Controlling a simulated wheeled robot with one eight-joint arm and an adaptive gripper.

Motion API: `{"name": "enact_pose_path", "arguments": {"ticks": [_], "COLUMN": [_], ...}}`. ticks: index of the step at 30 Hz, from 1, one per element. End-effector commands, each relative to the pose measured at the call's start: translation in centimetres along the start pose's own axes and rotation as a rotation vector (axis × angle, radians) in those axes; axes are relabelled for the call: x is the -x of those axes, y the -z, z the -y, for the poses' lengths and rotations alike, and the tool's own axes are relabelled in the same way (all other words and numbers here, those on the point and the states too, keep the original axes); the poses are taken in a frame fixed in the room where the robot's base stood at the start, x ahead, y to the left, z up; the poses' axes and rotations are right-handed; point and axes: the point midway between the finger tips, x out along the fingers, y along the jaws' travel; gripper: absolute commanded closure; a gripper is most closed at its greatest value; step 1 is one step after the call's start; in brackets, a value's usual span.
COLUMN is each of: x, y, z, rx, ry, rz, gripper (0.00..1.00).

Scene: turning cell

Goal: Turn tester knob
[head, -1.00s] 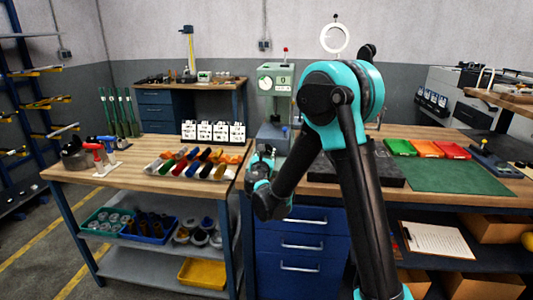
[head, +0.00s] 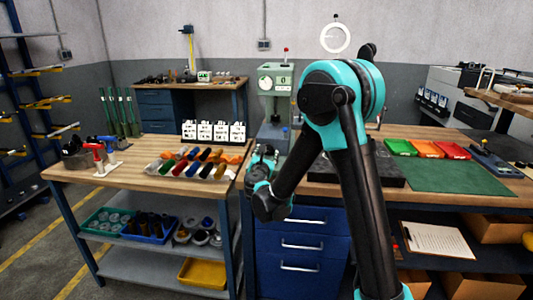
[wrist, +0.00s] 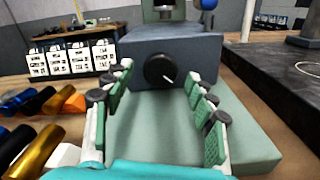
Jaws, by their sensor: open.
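The tester (head: 276,82) is a pale green machine with a round dial, standing at the back of the bench in the head view. In the wrist view, its black round knob (wrist: 160,70) with a white pointer line sits on the front of a dark grey box (wrist: 200,48) on the green base (wrist: 250,150). The pointer slants down to the right. My gripper (wrist: 159,85) is open, its green-padded fingers on either side of the knob in the picture. I see no contact with the knob. In the head view my gripper (head: 262,158) is small and partly hidden by my wrist.
White card-like holders (wrist: 73,58) stand to the left of the tester. Coloured cylinders (wrist: 45,125) lie close on the left, near the left finger. A dark slab (wrist: 285,85) lies on the right. A blue ball (wrist: 208,4) shows above the box.

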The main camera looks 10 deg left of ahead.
Motion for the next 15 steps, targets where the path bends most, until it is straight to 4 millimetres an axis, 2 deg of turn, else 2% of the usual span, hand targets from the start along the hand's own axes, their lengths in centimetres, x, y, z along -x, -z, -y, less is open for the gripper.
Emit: {"name": "enact_pose_path", "arguments": {"ticks": [15], "x": [9.4], "y": [0.0], "z": [-0.1], "rx": [0.000], "ry": [-0.003], "rz": [-0.001], "gripper": [0.43]}}
